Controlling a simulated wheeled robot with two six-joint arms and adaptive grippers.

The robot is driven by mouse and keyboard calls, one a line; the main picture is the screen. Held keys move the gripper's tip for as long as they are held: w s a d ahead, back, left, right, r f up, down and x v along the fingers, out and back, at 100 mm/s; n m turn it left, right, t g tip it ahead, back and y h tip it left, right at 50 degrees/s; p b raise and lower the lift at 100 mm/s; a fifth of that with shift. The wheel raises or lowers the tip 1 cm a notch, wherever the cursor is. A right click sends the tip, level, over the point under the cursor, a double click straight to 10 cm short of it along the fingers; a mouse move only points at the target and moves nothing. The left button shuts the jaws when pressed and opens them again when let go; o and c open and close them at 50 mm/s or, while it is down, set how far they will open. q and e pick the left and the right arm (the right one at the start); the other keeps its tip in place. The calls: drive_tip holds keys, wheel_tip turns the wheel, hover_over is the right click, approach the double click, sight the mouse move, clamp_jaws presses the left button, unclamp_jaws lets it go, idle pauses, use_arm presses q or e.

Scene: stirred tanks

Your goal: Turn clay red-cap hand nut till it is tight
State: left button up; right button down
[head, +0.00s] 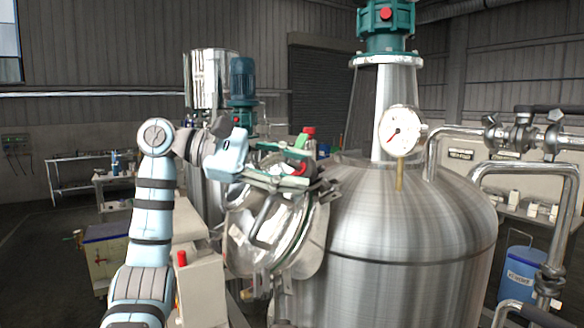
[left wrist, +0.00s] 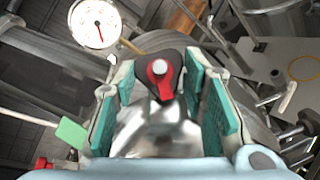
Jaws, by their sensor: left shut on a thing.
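The hand nut (left wrist: 165,84) shows in the left wrist view as a dark lobed body with a red part and a pale round stud end at its middle. My left gripper (left wrist: 152,82) has its teal-padded fingers on both sides of it and is shut on it. In the head view my left gripper (head: 308,178) is at the upper rim of the tank's round, shiny hatch (head: 262,238), and a bit of red (head: 299,169) shows between its fingers. The fingers hide most of the nut there. My right gripper is not in view.
The large steel tank (head: 410,230) stands right of the gripper, with a dial gauge (head: 400,131) on top. Another red part (head: 309,130) and a green tab (head: 301,140) are just behind the gripper. Pipes run along the right side.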

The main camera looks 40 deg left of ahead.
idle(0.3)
use_arm(q)
drive_tip(key=o, duration=1.2)
drive_tip(key=v, duration=0.7)
drive_tip(key=shift+s+a+r, duration=0.1)
drive_tip(key=shift+s+a, duration=0.1)
drive_tip(key=shift+a, duration=0.1)
